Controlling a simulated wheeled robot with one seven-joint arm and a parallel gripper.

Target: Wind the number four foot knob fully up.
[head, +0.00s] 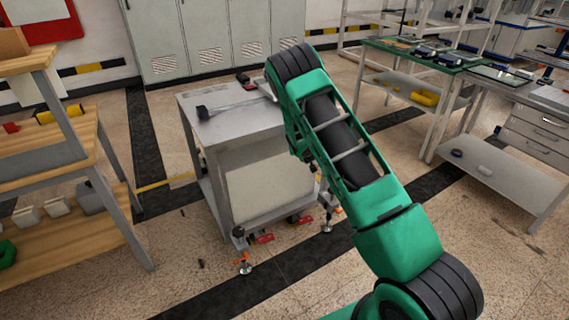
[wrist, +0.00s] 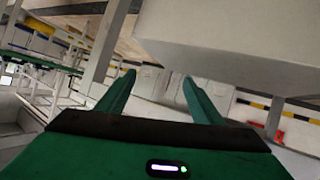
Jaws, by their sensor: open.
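A grey cart (head: 226,112) stands on levelling feet in the middle of the head view. One foot with an orange knob (head: 243,262) shows at its near left corner, and another orange knob (head: 337,210) shows at the near right. I cannot read any number on them. My gripper is hidden in the head view behind my green arm and the cart. In the wrist view my gripper (wrist: 157,82) has its two green fingers apart with nothing between them. A large pale surface (wrist: 235,35) lies close beyond the right finger. No knob shows in the wrist view.
Red levers (head: 264,239) sit low under the cart. A dark-headed tool (head: 203,112) lies on its top. A wooden shelf unit (head: 60,155) stands left, a green-topped bench (head: 425,55) right, grey lockers (head: 210,35) behind. The floor in front is mostly clear.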

